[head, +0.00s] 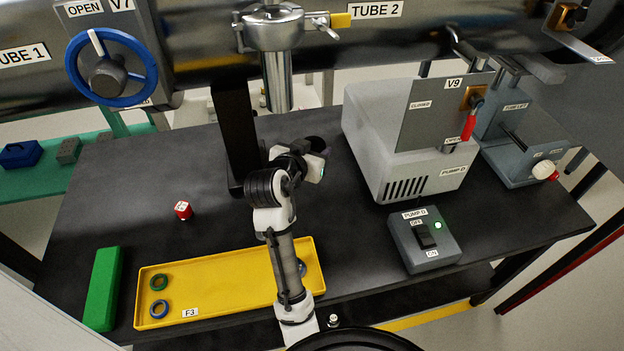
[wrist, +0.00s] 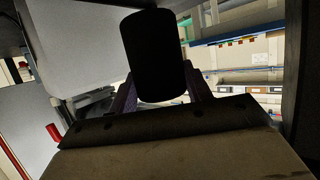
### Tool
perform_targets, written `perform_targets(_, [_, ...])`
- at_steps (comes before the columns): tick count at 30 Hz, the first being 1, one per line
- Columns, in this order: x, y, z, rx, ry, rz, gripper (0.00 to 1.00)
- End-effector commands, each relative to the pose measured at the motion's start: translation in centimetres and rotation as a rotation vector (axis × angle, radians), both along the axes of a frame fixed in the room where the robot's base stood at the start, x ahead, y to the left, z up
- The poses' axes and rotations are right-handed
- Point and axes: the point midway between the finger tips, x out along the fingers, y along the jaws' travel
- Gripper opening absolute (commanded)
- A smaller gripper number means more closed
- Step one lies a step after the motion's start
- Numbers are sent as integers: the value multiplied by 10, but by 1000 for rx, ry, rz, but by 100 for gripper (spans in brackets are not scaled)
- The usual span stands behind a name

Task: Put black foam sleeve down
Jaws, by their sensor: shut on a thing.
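The black foam sleeve (wrist: 153,55) is a dark cylinder between the two fingers of my gripper (wrist: 161,88) in the wrist view. My gripper is shut on it, and the sleeve stands roughly upright in that picture. In the head view my gripper (head: 312,158) is over the middle of the black table (head: 340,215), between the black post and the pump. The sleeve (head: 316,144) shows there only as a small dark shape at the gripper's far side. I cannot tell whether its underside touches anything.
A yellow tray (head: 220,292) holds rings and is partly hidden by my arm. A green block (head: 103,288) and a red cube (head: 183,210) are at left. The grey pump (head: 385,125) and its switch box (head: 424,240) are at right. A black post (head: 237,135) stands close left.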

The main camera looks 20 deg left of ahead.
Motion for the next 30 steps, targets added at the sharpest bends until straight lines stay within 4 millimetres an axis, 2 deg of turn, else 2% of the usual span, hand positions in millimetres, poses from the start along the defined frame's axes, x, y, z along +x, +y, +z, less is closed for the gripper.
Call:
perform_targets(3, [-1,0,-33,-5,7,1,28])
perform_targets(6, [0,0,-53,-4,4,1,28])
perform_targets(14, [0,0,-79,-1,2,0,28])
perform_targets(19, [0,0,-105,-3,3,0,28])
perform_targets(23, [0,0,-115,0,0,1,28])
perform_targets(30, [0,0,-115,1,-1,1,28])
